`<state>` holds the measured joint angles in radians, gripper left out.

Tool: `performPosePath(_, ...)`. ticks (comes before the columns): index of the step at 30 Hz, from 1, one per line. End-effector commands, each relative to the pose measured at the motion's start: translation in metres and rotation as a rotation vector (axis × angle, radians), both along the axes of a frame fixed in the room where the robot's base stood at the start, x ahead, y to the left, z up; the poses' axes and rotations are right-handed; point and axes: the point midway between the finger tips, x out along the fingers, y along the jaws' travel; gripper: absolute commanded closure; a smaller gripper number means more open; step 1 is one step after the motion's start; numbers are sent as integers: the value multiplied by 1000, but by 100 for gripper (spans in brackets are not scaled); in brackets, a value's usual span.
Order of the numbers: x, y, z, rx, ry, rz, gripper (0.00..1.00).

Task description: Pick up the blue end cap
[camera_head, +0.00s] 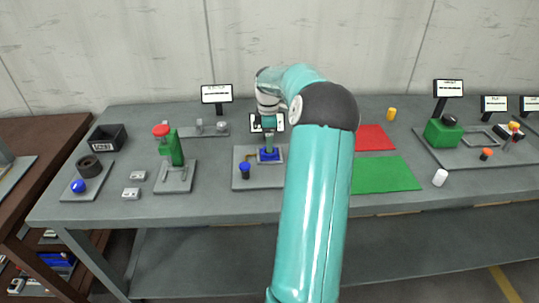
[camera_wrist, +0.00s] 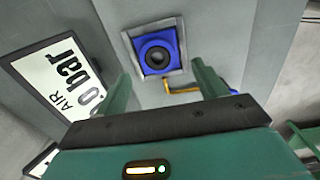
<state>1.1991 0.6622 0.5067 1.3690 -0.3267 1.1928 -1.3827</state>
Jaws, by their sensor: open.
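A blue cap (camera_head: 245,167) tops a small dark cylinder at the front left of a grey plate. A square blue piece (camera_head: 268,155) sits further back on that plate. I cannot tell for certain which is the end cap. In the wrist view the square blue piece (camera_wrist: 137,43), with a black round ring in its middle, lies in a grey frame beyond my fingertips. My gripper (camera_wrist: 162,75) is open, with nothing between its two green fingers. In the head view my gripper (camera_head: 268,138) is above the square piece. The fingertips are hard to make out there.
A sign reading "0 bar" (camera_wrist: 62,75) stands close by my left finger. A brass-coloured pipe (camera_wrist: 182,87) runs from the square piece. Left are a green jack with a red top (camera_head: 174,150) and a blue ball (camera_head: 78,186). Red (camera_head: 374,138) and green (camera_head: 385,174) mats lie right.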

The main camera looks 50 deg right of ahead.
Motion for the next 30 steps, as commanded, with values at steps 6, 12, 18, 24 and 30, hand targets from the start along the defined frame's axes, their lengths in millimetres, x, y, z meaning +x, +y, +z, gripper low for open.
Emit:
performPosePath(6, -1, -4, -32, 3, 1, 1, 29)
performPosePath(12, -1, -4, -46, 0, 0, -1, 29)
performPosePath(18, -1, -4, -46, -1, -1, -1, 41)
performPosePath(24, -1, -4, -46, -1, -1, -1, 80)
performPosePath(30, -1, -5, -45, -2, -1, -1, 85)
